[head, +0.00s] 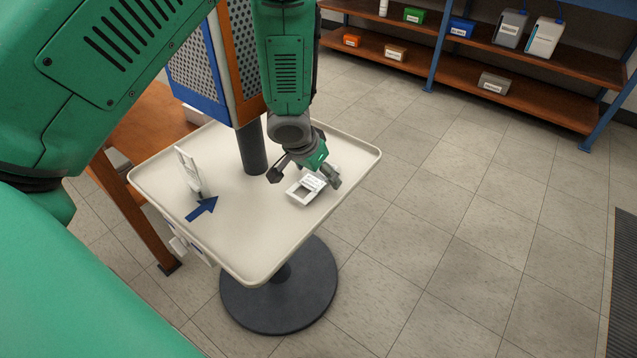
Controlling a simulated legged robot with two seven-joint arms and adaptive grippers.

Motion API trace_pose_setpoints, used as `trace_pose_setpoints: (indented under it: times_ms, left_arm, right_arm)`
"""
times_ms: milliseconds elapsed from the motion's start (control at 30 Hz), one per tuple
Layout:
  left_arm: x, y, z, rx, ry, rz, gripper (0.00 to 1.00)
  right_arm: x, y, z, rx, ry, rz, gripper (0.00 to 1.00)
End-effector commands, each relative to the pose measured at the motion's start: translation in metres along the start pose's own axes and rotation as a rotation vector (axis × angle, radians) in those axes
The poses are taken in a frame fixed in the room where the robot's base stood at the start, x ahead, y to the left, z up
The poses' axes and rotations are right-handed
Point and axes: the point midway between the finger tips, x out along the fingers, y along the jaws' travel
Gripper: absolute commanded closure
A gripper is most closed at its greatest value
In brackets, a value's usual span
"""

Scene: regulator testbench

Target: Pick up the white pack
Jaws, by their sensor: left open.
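A small white pack (301,195) with a recessed grey face lies on the right half of a cream tray table (240,235). My left gripper (304,177) is above and just behind it, pointing down, with its two dark fingers spread apart. The gripper partly hides the pack's far side. I cannot tell whether a finger touches it. Nothing shows held between the fingers. My right gripper is not in view.
A white upright frame (188,170) stands on the tray's left side beside a blue arrow (202,208). A dark post (252,148) rises from the tray behind the gripper. Shelves (480,75) with boxes stand at the back right.

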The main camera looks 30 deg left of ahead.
Motion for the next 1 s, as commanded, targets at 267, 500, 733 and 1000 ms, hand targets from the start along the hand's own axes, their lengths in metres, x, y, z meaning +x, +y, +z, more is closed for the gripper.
trace_pose_setpoints:
  times_ms: [267, 500, 733, 1000]
  left_arm:
    - [0.009, -0.001, 0.000, -0.001, 0.002, 0.001, 0.24]
    - [0.009, -0.001, 0.000, -0.001, 0.001, 0.001, 0.79]
    - [0.009, -0.001, 0.000, -0.001, 0.001, 0.001, 0.79]
    - [-0.003, -0.001, -0.005, -0.002, 0.001, 0.001, 0.79]
  right_arm:
    - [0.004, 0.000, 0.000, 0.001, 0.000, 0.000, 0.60]
    - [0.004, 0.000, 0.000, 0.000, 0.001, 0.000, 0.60]
    - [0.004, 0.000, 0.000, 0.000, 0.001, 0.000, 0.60]
    - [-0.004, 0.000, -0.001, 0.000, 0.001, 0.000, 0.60]
